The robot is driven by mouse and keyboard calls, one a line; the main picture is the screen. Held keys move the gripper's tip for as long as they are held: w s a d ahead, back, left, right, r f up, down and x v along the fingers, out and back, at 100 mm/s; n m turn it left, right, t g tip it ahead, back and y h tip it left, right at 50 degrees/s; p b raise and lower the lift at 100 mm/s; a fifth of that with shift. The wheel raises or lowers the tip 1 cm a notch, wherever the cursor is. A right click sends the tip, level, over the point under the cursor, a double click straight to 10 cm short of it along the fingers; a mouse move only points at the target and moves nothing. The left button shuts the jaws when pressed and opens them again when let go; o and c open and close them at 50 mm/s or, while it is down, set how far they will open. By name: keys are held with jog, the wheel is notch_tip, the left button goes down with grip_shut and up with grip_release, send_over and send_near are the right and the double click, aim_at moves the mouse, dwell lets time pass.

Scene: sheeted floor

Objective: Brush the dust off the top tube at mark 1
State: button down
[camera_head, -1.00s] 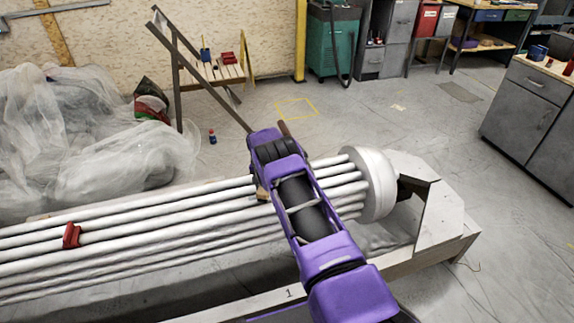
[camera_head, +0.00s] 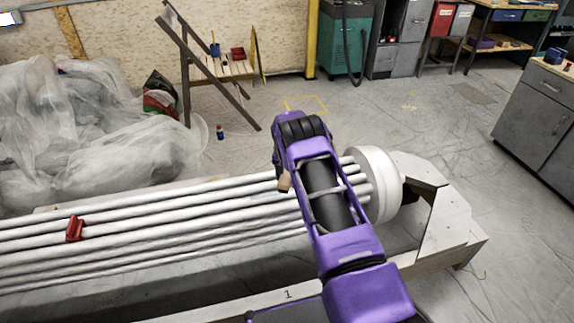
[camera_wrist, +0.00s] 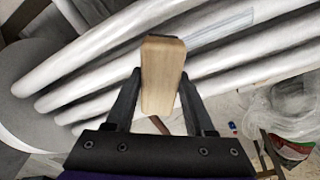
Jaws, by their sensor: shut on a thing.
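A bundle of long white tubes (camera_head: 150,212) runs across the head view into a round white end piece (camera_head: 376,185). The number 1 (camera_head: 288,294) is on the bench's front rail. In the wrist view, my gripper (camera_wrist: 160,82) is shut on a pale wooden handle (camera_wrist: 163,60), which stands between the two black fingers with the tubes behind it. A bit of this wood (camera_head: 284,181) shows beside my purple arm in the head view. The brush's bristles are hidden. I cannot tell whether the brush touches a tube, and no dust is clear.
A red clamp (camera_head: 74,229) sits on the tubes at the left. Crumpled clear sheeting (camera_head: 90,125) lies behind them. A small bottle (camera_head: 220,132) stands on the floor near a wooden rack (camera_head: 228,68). Grey cabinets (camera_head: 550,112) stand at the right. The floor between is open.

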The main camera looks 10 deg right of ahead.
jog(key=shift+r+p, duration=0.9)
jog(key=shift+r, duration=1.75)
